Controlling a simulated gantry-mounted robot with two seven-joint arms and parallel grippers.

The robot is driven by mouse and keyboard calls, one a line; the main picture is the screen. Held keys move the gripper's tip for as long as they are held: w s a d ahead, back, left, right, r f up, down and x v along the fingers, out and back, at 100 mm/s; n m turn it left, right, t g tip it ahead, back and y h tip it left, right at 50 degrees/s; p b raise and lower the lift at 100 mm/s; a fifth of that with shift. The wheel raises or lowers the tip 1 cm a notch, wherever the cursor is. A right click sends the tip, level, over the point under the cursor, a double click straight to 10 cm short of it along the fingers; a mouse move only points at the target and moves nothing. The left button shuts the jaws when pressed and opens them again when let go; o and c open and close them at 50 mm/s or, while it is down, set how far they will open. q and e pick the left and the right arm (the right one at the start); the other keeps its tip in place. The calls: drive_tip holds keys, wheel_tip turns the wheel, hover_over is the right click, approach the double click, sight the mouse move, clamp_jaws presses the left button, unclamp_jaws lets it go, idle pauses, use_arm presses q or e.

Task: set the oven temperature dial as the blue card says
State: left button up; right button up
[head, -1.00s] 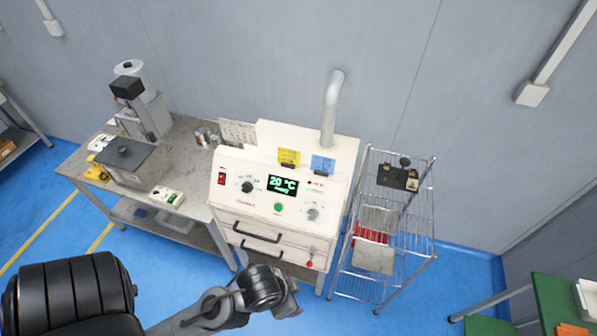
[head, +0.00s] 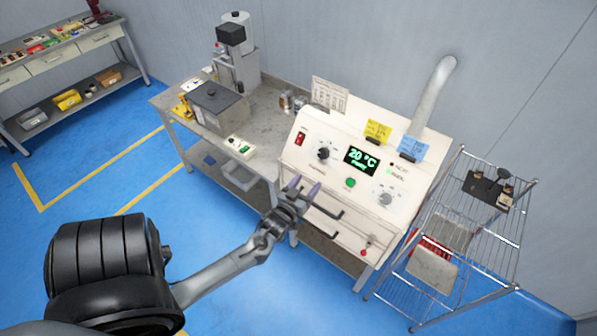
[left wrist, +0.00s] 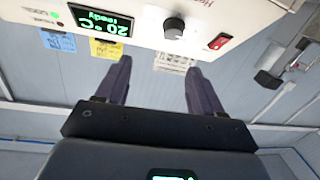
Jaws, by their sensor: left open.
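The white oven (head: 330,205) has a sloped front panel with a black dial (head: 323,153) left of a display (head: 361,160) reading 20 °C. A pale grey dial (head: 386,198) is at the panel's lower right. The blue card (head: 411,149) stands on the oven's top edge; its writing is too small to read. My left gripper (head: 304,188) is open and empty, in front of the panel, below the black dial and apart from it. In the left wrist view the picture is upside down; the black dial (left wrist: 174,27) lies beyond the open fingers. My right gripper is not in view.
A yellow card (head: 377,131) stands beside the blue one. A red switch (head: 300,139) and green button (head: 350,183) are on the panel; drawer handles (head: 322,206) jut out below. A wire rack (head: 470,250) stands right, a workbench (head: 265,130) left.

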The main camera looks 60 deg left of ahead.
sight(321, 155)
use_arm(q)
drive_tip(key=shift+n+y, duration=0.5)
drive_tip(key=x, duration=0.4)
drive_tip(key=a+f+b+x, duration=0.1)
drive_tip(key=x, duration=0.4)
drive_tip(key=s+f+x, duration=0.1)
drive_tip(key=x, duration=0.3)
drive_tip(key=shift+w+a+b, duration=0.3)
drive_tip(key=shift+a, duration=0.1)
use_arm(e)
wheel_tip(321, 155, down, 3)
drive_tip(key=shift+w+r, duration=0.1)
use_arm(q)
drive_tip(key=c, duration=1)
drive_tip(key=shift+c, duration=0.2)
drive_tip(key=shift+m, duration=0.3)
